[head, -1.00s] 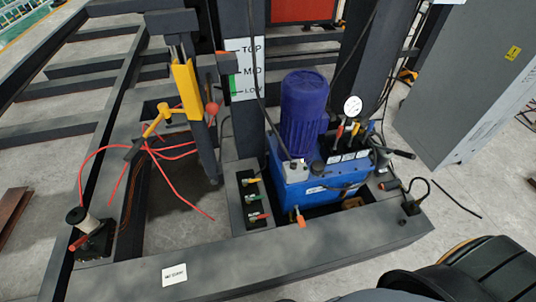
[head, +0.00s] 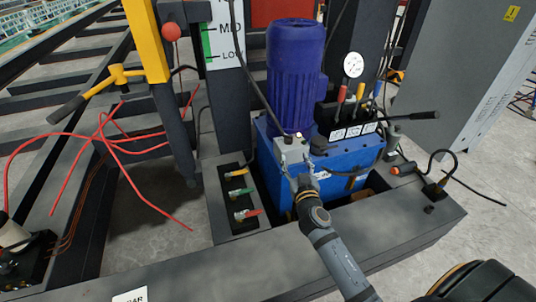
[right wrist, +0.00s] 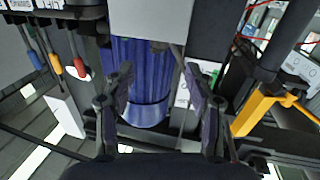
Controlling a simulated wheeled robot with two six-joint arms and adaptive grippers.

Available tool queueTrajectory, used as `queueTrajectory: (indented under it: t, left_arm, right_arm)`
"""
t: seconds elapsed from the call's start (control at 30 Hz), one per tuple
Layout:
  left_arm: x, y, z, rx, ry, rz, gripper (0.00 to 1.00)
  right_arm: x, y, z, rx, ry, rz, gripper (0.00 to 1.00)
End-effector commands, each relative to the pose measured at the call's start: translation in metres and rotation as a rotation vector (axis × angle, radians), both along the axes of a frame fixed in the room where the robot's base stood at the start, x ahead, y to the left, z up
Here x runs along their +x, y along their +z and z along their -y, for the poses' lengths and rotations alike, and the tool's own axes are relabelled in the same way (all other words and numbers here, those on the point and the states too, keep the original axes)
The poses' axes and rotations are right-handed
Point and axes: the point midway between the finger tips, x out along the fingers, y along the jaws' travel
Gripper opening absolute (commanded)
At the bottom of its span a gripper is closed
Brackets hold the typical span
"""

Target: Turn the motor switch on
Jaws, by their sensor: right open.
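The blue motor (head: 296,75) stands upright on a blue tank (head: 330,178). A small light-grey box (head: 293,151) sits at the motor's foot, with a small switch-like part on its top. I cannot read the switch's position. In the right wrist view the blue motor (right wrist: 140,80) shows between the fingers, and the grey box's face (right wrist: 163,18) fills the top middle. My right gripper (head: 303,180) is open and empty, just in front of and below the grey box. It also shows in the right wrist view (right wrist: 160,92). I cannot tell whether it touches the box. My left gripper is not in view.
A valve block (head: 238,205) with coloured handles stands left of the tank. A pressure gauge (head: 353,65) and several levers (head: 359,97) stand to the right. A yellow post (head: 146,40) and red cables (head: 120,140) are at the left. A grey cabinet (head: 460,75) stands at the right.

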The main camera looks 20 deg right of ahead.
Motion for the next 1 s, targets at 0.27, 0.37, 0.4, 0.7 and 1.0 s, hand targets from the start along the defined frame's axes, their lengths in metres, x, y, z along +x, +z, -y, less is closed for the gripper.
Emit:
queueTrajectory:
  t: [0.27, 0.37, 0.4, 0.7, 1.0]
  left_arm:
    - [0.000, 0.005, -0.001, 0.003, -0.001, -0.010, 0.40]
    - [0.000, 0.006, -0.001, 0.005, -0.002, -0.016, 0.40]
    - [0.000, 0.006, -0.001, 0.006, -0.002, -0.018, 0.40]
    - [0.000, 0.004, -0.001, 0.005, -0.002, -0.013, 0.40]
    - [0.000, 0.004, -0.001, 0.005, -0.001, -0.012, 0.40]
  right_arm:
    - [0.025, 0.004, 0.006, -0.001, 0.000, 0.003, 0.55]
    - [0.047, 0.004, 0.012, 0.000, 0.000, 0.003, 0.55]
    - [0.056, 0.004, 0.014, -0.001, -0.001, 0.002, 0.55]
    - [0.098, 0.001, 0.025, 0.000, 0.000, -0.001, 0.55]
    - [0.102, 0.001, 0.026, 0.000, 0.001, -0.001, 0.55]
